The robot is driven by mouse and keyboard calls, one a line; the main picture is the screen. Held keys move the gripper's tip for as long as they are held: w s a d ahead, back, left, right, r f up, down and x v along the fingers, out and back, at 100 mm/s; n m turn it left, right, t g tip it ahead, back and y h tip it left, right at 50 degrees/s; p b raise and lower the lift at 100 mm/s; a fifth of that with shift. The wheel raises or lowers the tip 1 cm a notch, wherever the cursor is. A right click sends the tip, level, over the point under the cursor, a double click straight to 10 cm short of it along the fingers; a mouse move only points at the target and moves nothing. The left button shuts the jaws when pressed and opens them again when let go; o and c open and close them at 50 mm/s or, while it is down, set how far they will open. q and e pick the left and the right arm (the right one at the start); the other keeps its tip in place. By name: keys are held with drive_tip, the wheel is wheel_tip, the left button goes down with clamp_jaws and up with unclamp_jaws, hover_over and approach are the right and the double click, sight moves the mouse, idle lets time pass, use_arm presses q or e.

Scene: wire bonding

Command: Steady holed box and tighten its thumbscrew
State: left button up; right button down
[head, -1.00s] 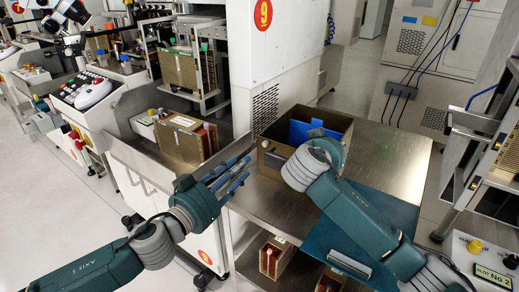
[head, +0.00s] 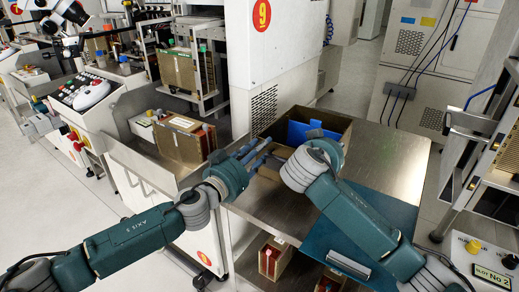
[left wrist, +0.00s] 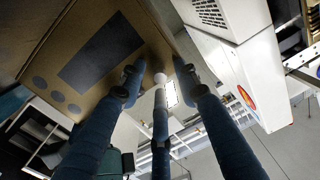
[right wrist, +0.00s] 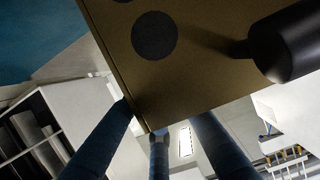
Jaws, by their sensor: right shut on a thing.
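My left gripper is open at the box's left side; contact with the knob is unclear. A black cylinder (right wrist: 290,45) on a thin stem shows beside that face.
A blue mat (head: 385,205) lies on the table's right part; bare metal (head: 395,155) lies behind it. More brown boxes stand on the shelf below (head: 275,257) and on the machine at left (head: 182,140). A white machine cabinet (head: 262,65) rises behind.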

use_arm(q)
clamp_jaws()
drive_tip(key=m, duration=0.4)
drive_tip(key=shift+m, duration=0.4)
unclamp_jaws()
drive_tip(key=v, duration=1.2)
